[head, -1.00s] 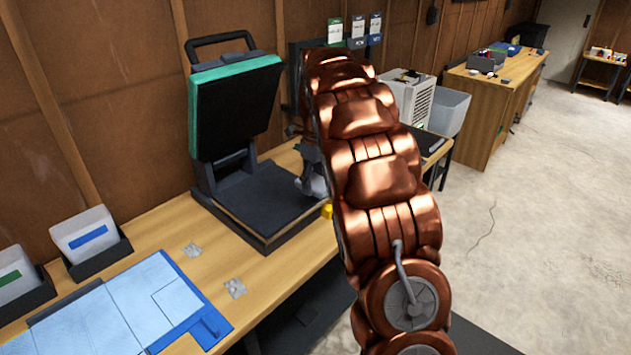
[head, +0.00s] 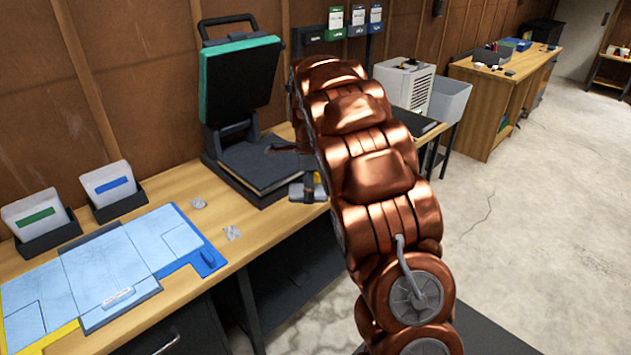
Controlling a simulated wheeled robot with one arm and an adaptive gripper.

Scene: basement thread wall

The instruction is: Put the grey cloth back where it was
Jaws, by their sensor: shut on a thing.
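The grey cloth (head: 298,194) shows as a small grey patch by the front right corner of the heat press, near the table's front edge. My gripper (head: 308,186) is at this patch and shut on it. My arm hides part of the gripper and the space to its right. I cannot tell whether the cloth touches the table.
Two small grey patches lie on the table left of the press. A blue mat (head: 185,240) covers the table's left part, with two card holders (head: 112,190) behind it. A white machine (head: 404,84) and a grey bin (head: 448,100) stand right of my arm. The floor at right is clear.

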